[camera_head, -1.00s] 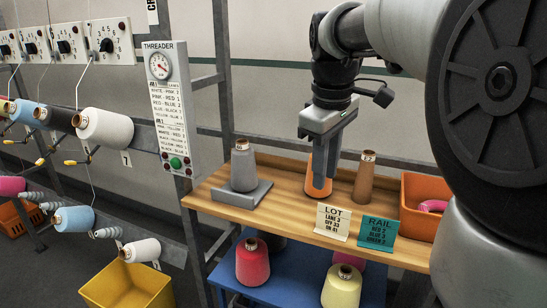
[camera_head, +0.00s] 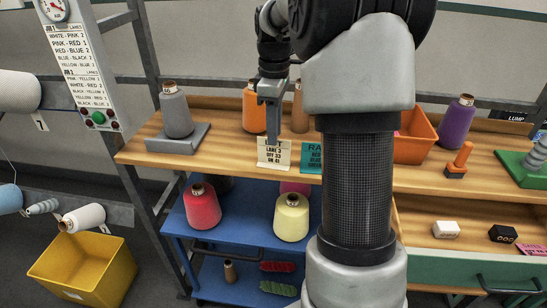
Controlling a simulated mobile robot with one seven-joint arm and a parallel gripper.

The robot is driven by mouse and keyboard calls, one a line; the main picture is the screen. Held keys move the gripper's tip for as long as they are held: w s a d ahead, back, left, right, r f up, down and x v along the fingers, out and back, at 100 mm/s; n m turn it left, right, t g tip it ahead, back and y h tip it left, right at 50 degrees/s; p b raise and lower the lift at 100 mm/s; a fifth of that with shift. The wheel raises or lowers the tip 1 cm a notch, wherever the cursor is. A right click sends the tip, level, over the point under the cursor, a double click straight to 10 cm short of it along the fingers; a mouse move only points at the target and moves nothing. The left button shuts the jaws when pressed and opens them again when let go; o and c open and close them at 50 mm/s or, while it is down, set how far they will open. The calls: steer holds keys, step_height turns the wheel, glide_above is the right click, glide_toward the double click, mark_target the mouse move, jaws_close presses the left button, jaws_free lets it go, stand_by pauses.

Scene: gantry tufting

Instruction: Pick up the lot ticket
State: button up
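The lot ticket (camera_head: 273,157) is a small cream card with black print. It stands tilted at the front edge of the wooden shelf (camera_head: 225,150), left of the teal rail card (camera_head: 310,158). My gripper (camera_head: 272,141) points down at the ticket, and its fingers overlap the card's top edge and hide part of the word at the top. The fingers show side-on as one narrow shape, so I cannot tell whether they are open or touch the card. My arm hides the right part of the rail card.
An orange cone (camera_head: 254,108) and a brown cone (camera_head: 299,112) stand close behind the gripper. A grey cone (camera_head: 176,112) on its stand is to the left, an orange bin (camera_head: 414,140) to the right. A blue cart (camera_head: 245,235) with yarn cones is below.

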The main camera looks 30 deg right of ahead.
mark_target(274, 164)
steer(key=shift+s+a+f, duration=0.1)
steer(key=shift+f, duration=1.65)
steer(key=shift+s+a+f, duration=0.1)
steer(key=shift+f, duration=1.6)
jaws_close()
